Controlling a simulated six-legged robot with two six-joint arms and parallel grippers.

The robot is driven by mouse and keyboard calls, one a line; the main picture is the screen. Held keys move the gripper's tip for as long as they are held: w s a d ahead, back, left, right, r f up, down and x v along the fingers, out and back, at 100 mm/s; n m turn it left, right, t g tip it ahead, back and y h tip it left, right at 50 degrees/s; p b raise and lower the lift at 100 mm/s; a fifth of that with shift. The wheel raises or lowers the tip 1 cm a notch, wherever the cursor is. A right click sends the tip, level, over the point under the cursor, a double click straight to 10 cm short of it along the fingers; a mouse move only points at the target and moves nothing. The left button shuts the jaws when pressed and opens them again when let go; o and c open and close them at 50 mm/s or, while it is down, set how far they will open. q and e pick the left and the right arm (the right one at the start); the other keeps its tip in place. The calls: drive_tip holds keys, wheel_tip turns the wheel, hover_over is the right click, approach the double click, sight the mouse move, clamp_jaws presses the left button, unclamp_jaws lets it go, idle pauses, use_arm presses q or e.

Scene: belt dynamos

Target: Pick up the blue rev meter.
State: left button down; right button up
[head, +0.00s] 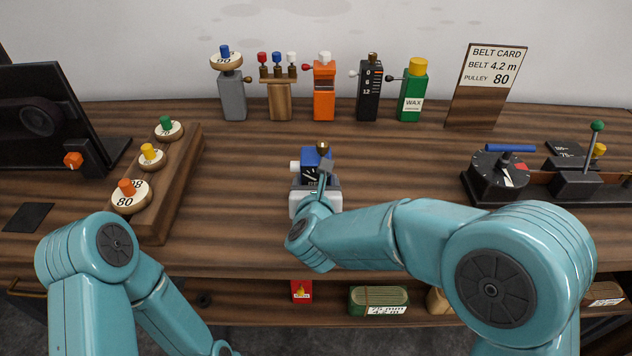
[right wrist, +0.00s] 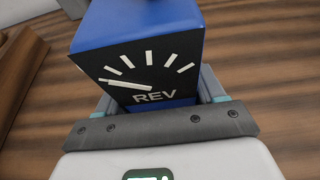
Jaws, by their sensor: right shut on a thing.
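The blue rev meter (head: 311,157) is in the middle of the bench in the head view, with a brass knob on top and a white stub on its left side. In the right wrist view the rev meter (right wrist: 152,68) shows its black dial face marked REV, with a white needle. My right gripper (right wrist: 155,108) has its fingers on both sides of the meter and is shut on it. Part of the meter's lower end is hidden by the gripper. I cannot tell whether its base touches the bench. My left gripper is out of view; only its arm shows at lower left.
A row of tools, including an orange device (head: 324,92) and a green wax can (head: 411,97), stands at the back. A wooden rack (head: 172,190) with pulleys is left, a black machine (head: 500,178) right. A belt card (head: 485,88) stands back right. Bench around the meter is clear.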

drive_tip(key=shift+r, duration=0.15)
wheel_tip(320, 180, up, 20)
drive_tip(key=p, duration=0.3)
drive_tip(key=shift+f, duration=0.2)
wheel_tip(320, 180, down, 19)
drive_tip(key=b, duration=1.8)
drive_tip(key=shift+r, duration=0.2)
drive_tip(key=shift+f, duration=0.15)
drive_tip(key=shift+f+b, duration=0.3)
drive_tip(key=shift+b, duration=0.2)
drive_tip(key=shift+f, duration=0.2)
drive_tip(key=shift+f, duration=0.1)
idle(0.7)
drive_tip(key=o, duration=1.7)
